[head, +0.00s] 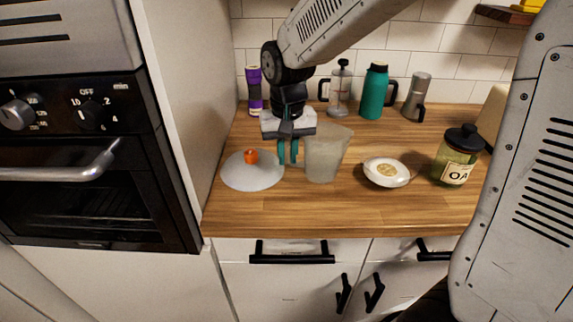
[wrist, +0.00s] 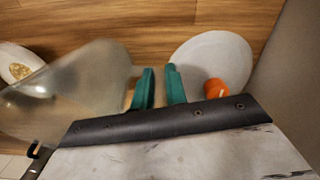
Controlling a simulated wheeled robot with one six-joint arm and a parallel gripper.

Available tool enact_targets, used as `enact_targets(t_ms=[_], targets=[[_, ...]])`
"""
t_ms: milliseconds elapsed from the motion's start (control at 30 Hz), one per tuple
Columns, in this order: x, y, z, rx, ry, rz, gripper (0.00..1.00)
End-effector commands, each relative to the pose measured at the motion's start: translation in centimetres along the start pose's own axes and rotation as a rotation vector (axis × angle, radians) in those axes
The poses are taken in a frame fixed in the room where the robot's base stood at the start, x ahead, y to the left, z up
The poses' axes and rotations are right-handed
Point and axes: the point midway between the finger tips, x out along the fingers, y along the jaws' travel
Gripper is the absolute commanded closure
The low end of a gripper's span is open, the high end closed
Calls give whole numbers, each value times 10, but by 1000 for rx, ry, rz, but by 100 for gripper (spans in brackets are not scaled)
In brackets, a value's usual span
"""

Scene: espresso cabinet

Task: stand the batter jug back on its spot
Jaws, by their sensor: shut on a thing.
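The batter jug (head: 325,158) is a cloudy, see-through jug over the middle of the wooden counter. It looks close to upright in the head view; I cannot tell whether its base touches the counter. It also shows at the left of the wrist view (wrist: 75,90). My gripper (head: 288,154) points down at the jug's left side, its two teal fingers close together on the jug's handle side. In the wrist view the fingers (wrist: 160,90) are beside the jug's wall, and the gripped part between them is hard to make out. No marked spot is clearly visible.
A pale round disc (head: 240,178) with an orange piece (head: 251,156) lies left of the jug. A white bowl (head: 386,173) and an oats jar (head: 458,157) stand right. A purple flask (head: 254,91), French press (head: 341,92), teal bottle (head: 374,93) and grey flask (head: 415,98) line the back.

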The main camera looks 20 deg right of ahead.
Motion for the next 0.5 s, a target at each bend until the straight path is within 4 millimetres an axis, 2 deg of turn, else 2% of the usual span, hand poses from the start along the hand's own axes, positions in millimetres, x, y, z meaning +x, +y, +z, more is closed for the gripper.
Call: enact_targets(t_ms=[300,500], targets=[[34,-1,0,-1,-2,1,100],[35,-1,0,-1,0,0,100]])
